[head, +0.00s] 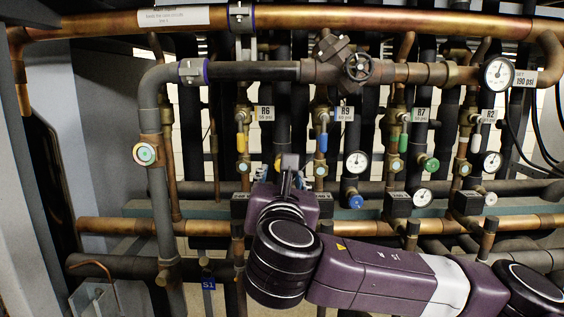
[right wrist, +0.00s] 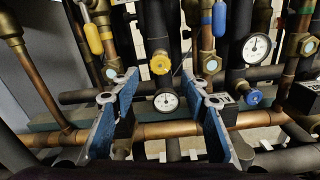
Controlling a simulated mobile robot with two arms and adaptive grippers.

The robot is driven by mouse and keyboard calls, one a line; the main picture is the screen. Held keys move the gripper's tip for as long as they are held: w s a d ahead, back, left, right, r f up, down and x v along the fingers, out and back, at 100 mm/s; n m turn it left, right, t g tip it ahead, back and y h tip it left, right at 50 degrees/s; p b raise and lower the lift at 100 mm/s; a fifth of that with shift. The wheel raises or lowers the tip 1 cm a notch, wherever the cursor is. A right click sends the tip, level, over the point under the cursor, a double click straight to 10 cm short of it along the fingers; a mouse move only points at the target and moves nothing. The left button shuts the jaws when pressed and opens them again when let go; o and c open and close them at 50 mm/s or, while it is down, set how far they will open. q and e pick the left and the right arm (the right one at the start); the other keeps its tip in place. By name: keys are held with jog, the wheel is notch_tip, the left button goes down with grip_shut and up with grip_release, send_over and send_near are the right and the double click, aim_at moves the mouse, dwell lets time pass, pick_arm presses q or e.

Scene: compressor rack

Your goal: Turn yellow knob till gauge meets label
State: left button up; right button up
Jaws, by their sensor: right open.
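The yellow knob (right wrist: 160,63) faces me in the right wrist view, on a dark vertical pipe. In the head view the knob (head: 288,160) shows only in part behind my right gripper (head: 288,182). A small round white gauge (right wrist: 166,100) sits just below the knob; its needle is too small to read. My right gripper (right wrist: 160,78) is open and empty, with one blue finger on each side of the knob and gauge in the picture. I cannot tell whether it touches the knob. An R6 label (head: 265,113) hangs above the knob. My left gripper is not in view.
A blue knob (head: 355,201), a green knob (head: 431,164) and more gauges sit to the right. A yellow valve handle (head: 241,142) is on the left copper pipe. A horizontal copper pipe (right wrist: 160,131) crosses below the gauge. Pipes crowd the space.

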jog(key=w+p, duration=0.3)
jog(key=w, duration=0.3)
jog(key=shift+w+p, duration=0.3)
jog(key=shift+w, duration=0.05)
jog(key=shift+s+r, duration=0.15)
jog(key=shift+s, duration=0.05)
jog(key=c, duration=0.6)
grip_shut()
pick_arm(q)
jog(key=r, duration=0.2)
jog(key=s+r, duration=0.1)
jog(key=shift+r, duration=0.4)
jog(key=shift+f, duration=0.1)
